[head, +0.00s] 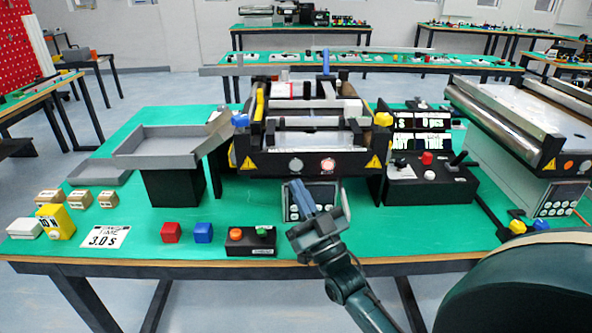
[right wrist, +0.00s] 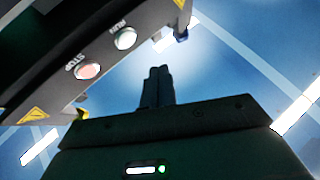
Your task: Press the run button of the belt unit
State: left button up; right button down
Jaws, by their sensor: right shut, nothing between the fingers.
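The belt unit (head: 258,160) stands at the middle of the green table, with a dark front panel facing me. A whitish round button (head: 295,165) sits on that panel, left of a red one (head: 327,165). The right wrist view shows the panel upside down: the whitish button (right wrist: 125,38) is labelled RUN, the pinkish-red button (right wrist: 88,71) STOP. My right gripper (head: 302,185) is shut and empty, its fingers pointing toward the panel just below the buttons. In the wrist view the fingertips (right wrist: 158,72) appear apart from the RUN button. My left gripper is not in view.
A small box with orange and green buttons (head: 250,240) stands at the front, beside blue (head: 203,232) and red (head: 171,232) blocks. A control box with a red button (head: 427,158) stands right of the unit. A grey tray stand (head: 160,147) is left.

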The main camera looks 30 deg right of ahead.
aim_at(296, 165)
jog(key=w+d, duration=0.1)
jog(key=w, duration=0.1)
jog(key=w+d+b, duration=0.1)
jog(key=shift+w+d, duration=0.15)
jog(key=shift+w, duration=0.2)
jog(key=shift+w+d, duration=0.1)
dwell(1.8)
jog(key=shift+w+d, duration=0.15)
jog(key=shift+w, duration=0.1)
